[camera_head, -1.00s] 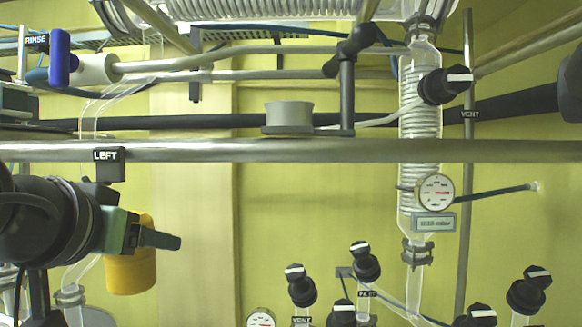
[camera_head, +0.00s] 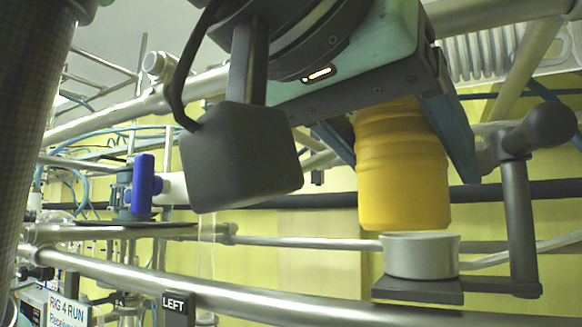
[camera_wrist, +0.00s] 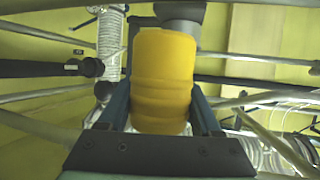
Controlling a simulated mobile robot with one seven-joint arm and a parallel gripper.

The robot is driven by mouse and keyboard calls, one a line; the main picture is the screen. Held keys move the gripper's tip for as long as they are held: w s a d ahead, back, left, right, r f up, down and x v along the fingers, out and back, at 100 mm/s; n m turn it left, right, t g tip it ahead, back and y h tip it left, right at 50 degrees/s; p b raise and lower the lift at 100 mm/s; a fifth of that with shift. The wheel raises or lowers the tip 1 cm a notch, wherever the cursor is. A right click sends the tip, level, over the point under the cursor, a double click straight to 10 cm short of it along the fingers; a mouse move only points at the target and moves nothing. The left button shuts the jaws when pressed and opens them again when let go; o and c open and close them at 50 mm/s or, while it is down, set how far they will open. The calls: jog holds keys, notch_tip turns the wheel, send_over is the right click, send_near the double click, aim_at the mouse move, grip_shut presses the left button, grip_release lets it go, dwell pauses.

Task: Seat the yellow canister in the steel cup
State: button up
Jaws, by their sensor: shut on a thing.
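The yellow canister (camera_head: 402,180) is upright between the fingers of my gripper (camera_head: 408,160), which is shut on it. The steel cup (camera_head: 420,257) stands on a small grey plate at the end of a bracket. In the head view the canister's base is just above the cup's rim and slightly left of the cup's middle. A narrow gap shows between them; their depth offset is hard to tell. The wrist view shows the canister (camera_wrist: 163,80) between both fingers, with the cup (camera_wrist: 180,12) partly hidden beyond it.
A dark clamp with a post (camera_head: 518,210) stands close on the cup's right. A steel rail (camera_head: 260,303) with a LEFT tag (camera_head: 176,306) runs below and in front. A blue-handled valve (camera_head: 144,186) is at the left. Glass coil tubing is at the upper right.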

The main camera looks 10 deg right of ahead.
jog(key=shift+r, duration=0.15)
jog(key=shift+w, duration=0.1)
jog(key=shift+w+d, duration=0.15)
jog(key=shift+w+d+f+p, duration=0.1)
jog(key=shift+w+d+p, duration=0.1)
jog(key=shift+w+d, duration=0.5)
jog(key=shift+w+d+f+p, duration=0.1)
jog(key=shift+w+d+p, duration=0.25)
jog(key=shift+w, duration=0.7)
jog(key=shift+w+d+f+p, duration=0.1)
jog(key=shift+w+d, duration=0.55)
jog(key=shift+w, duration=0.2)
jog(key=shift+w+d+f, duration=0.1)
jog(key=shift+w+d, duration=0.45)
jog(key=shift+w, duration=0.2)
jog(key=shift+w+d+r, duration=0.1)
jog(key=shift+w+d, duration=0.4)
jog(key=shift+w, duration=0.3)
jog(key=shift+w+d+f, duration=0.1)
jog(key=shift+w+d, duration=0.45)
jog(key=shift+w, duration=0.2)
jog(key=shift+s+a+f, duration=0.1)
jog(key=shift+f+b, duration=0.9)
jog(key=shift+f, duration=0.5)
